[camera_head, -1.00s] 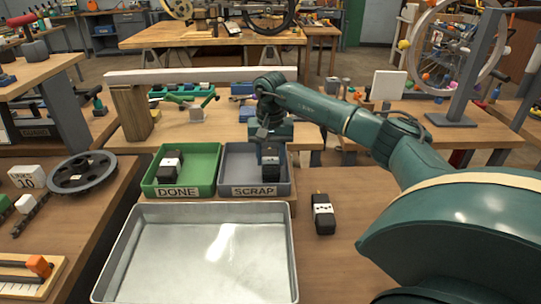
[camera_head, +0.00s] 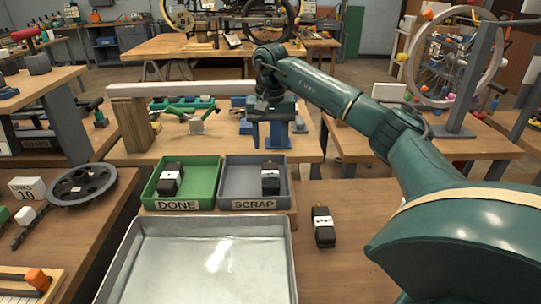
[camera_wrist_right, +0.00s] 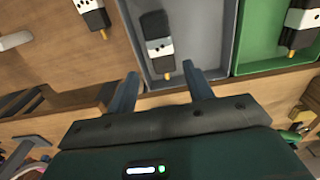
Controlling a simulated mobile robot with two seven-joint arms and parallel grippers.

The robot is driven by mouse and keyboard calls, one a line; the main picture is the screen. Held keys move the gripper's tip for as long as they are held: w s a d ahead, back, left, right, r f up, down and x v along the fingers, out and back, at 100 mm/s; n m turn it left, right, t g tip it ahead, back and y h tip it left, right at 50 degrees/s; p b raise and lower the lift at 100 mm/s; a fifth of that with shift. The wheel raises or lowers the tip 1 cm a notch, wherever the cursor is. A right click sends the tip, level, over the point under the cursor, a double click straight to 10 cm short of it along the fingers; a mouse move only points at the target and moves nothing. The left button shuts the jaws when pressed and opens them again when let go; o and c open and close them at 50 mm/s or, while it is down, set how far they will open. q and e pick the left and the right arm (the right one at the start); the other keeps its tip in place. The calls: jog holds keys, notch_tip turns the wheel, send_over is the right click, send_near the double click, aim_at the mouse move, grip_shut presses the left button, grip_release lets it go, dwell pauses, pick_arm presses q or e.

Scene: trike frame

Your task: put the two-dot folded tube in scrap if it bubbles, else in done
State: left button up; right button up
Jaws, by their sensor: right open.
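A dark folded tube (camera_head: 270,179) with a white band lies in the grey SCRAP tray (camera_head: 238,185). In the right wrist view this tube (camera_wrist_right: 158,32) seems to show two dots. My right gripper (camera_head: 269,143) is open and empty above the back of the SCRAP tray, clear of the tube. Another tube (camera_head: 170,180) lies in the green DONE tray (camera_head: 201,182). A third tube (camera_head: 323,227), with several dots, lies on the table right of the metal pan (camera_head: 180,262). The pan has a shiny bottom or liquid; I see no bubbles. My left gripper is not in view.
A pale beam (camera_head: 185,89) on a wooden block stands behind the trays. A dark wheel (camera_head: 82,185) and a LINKS 10 block (camera_head: 27,189) are on the left bench. The table right of the trays is mostly clear.

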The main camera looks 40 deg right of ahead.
notch_tip(320, 180, up, 3)
jog(key=shift+f, duration=0.15)
dwell(0.6)
